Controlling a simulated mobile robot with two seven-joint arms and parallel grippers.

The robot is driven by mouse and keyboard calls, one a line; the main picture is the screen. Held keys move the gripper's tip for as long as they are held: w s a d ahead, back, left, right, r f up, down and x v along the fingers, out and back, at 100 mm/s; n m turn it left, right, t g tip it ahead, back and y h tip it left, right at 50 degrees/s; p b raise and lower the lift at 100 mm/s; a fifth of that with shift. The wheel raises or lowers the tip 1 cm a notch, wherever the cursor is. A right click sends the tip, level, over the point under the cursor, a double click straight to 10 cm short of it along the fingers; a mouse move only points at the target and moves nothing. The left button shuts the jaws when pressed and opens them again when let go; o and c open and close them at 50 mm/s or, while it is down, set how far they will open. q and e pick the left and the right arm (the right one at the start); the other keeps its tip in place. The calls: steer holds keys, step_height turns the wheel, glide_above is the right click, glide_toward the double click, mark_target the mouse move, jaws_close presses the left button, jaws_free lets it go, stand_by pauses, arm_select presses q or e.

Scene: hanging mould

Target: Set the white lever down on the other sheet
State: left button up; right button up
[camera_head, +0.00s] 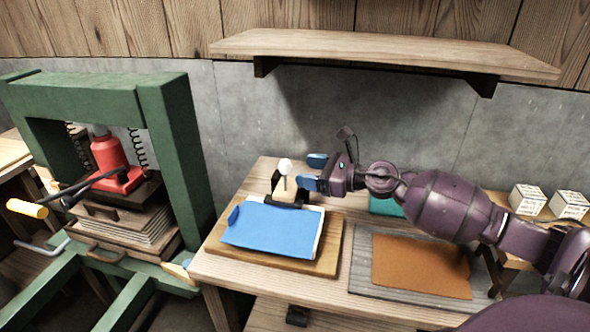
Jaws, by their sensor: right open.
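A white round-headed piece on a thin stem, which looks like the white lever (285,166), stands upright at the back edge of the blue sheet (270,231). A pale block and black bracket-like parts are around its foot. The blue sheet lies on a wooden board, with a small darker blue tab at its left. The other sheet, orange-brown (420,266), lies flat on a grey board to the right. My right gripper (313,171) is open and empty, with blue fingertips just right of the lever, apparently apart from it. My left gripper is not in view.
A green press (176,150) with a red jack stands at the left. A wooden shelf (385,52) overhangs the back wall. Small white boxes (528,199) stand at the right. A teal item (385,206) is partly hidden behind my right arm.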

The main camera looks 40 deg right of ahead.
steer(key=shift+v, duration=1.25)
